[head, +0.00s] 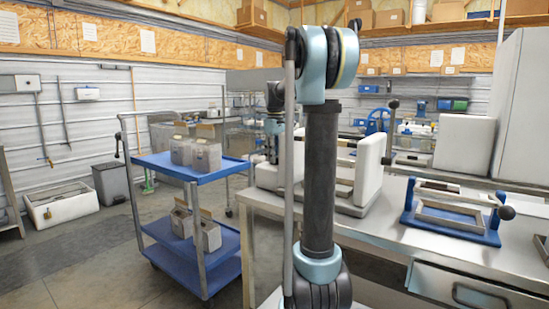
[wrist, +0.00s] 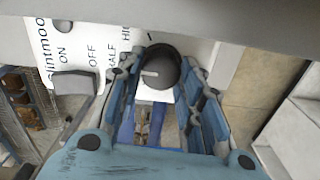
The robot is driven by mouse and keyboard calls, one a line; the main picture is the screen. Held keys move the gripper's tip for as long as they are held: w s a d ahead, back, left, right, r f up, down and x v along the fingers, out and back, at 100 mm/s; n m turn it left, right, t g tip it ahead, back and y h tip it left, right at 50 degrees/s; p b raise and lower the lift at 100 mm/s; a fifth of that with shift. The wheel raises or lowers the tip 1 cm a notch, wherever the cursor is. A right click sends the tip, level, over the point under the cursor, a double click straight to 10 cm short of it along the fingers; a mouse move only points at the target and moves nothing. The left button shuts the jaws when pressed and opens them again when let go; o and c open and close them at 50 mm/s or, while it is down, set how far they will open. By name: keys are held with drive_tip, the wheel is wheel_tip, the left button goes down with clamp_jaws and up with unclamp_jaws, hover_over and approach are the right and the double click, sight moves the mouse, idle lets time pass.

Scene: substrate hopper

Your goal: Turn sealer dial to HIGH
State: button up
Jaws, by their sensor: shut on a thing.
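The sealer dial (wrist: 166,67) is a round dark grey knob on a white panel (wrist: 100,25) in the wrist view. A pale pointer mark on it points left, roughly toward the word HALF. The panel print reads ON, OFF, HALF and a partly cut-off HI word farther up. My gripper (wrist: 160,82) has a blue-grey finger on each side of the dial and is shut on it. The fingers hide part of the dial's sides. In the head view my arm stands in front of the white sealer (head: 371,165), and the dial cannot be made out.
A grey block-like lever (wrist: 73,82) juts out left of my fingers. A blue cart (head: 190,170) with several bagged blocks stands left of the metal bench (head: 390,228). A blue framed fixture (head: 455,222) sits on the bench at right. Open floor lies left of the cart.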

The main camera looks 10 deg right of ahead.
drive_tip(key=m, duration=0.6)
drive_tip(key=shift+w+d, duration=0.1)
drive_tip(key=shift+d, duration=0.05)
drive_tip(key=m, duration=0.5)
drive_tip(key=shift+m, duration=0.3)
idle(0.4)
drive_tip(key=o, duration=1.1)
drive_tip(key=shift+c, duration=0.2)
wheel_tip(320, 180, up, 12)
